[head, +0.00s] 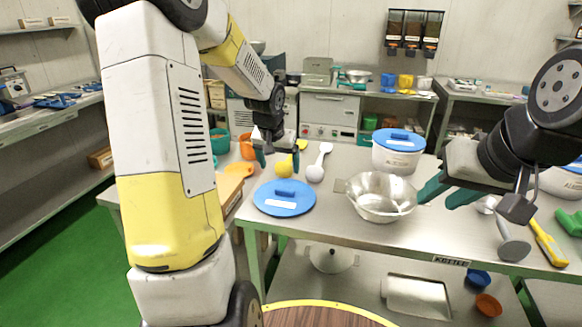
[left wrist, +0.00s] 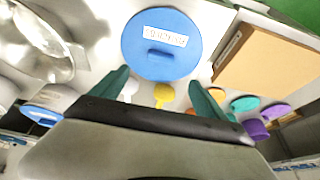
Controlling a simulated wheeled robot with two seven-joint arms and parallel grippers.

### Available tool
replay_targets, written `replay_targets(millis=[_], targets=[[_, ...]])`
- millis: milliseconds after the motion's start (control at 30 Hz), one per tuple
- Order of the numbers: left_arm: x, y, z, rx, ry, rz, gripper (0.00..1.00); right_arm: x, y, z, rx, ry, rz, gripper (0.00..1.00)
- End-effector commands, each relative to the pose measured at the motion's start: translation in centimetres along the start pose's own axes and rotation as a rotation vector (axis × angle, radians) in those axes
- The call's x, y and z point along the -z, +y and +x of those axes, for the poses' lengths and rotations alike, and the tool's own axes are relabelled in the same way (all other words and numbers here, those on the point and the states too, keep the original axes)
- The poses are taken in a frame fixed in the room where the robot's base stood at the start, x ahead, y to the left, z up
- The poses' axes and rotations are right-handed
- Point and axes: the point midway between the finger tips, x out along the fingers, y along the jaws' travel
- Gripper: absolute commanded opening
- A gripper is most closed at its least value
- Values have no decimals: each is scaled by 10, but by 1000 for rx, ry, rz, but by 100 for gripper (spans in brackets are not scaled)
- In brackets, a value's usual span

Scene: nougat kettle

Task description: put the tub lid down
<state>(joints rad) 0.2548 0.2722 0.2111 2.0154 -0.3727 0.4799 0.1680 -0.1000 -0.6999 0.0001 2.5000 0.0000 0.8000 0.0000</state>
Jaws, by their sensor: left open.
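A round blue lid (head: 284,205) with a raised grip and a white label lies flat at the front left of the metal table (head: 330,238). It also shows in the left wrist view (left wrist: 150,30), beyond my fingertips. My left gripper (head: 278,158) is open and empty, above the table behind the lid and apart from it. A white tub (head: 397,161) with another blue lid (head: 399,138) on it stands farther back to the right. My right gripper (head: 436,203) is over the table, right of the metal bowl, its fingers apart with nothing between them.
A metal bowl (head: 384,205) stands right of the lid. White and yellow scoops (head: 316,172) and an orange one (head: 239,170) lie behind it. A cardboard-coloured box (left wrist: 265,58) is near the lid.

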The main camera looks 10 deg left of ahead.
Motion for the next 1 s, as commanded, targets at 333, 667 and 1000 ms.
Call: replay_targets(millis=[333,667,1000], targets=[[-72,36,-150,-7,78,-1,85,0,0,0,0,0,0,36],[-175,70,-225,-136,145,-16,85,0,0,0,0,0,0,36],[-197,78,-233,-176,156,-15,85,0,0,0,0,0,0,36]])
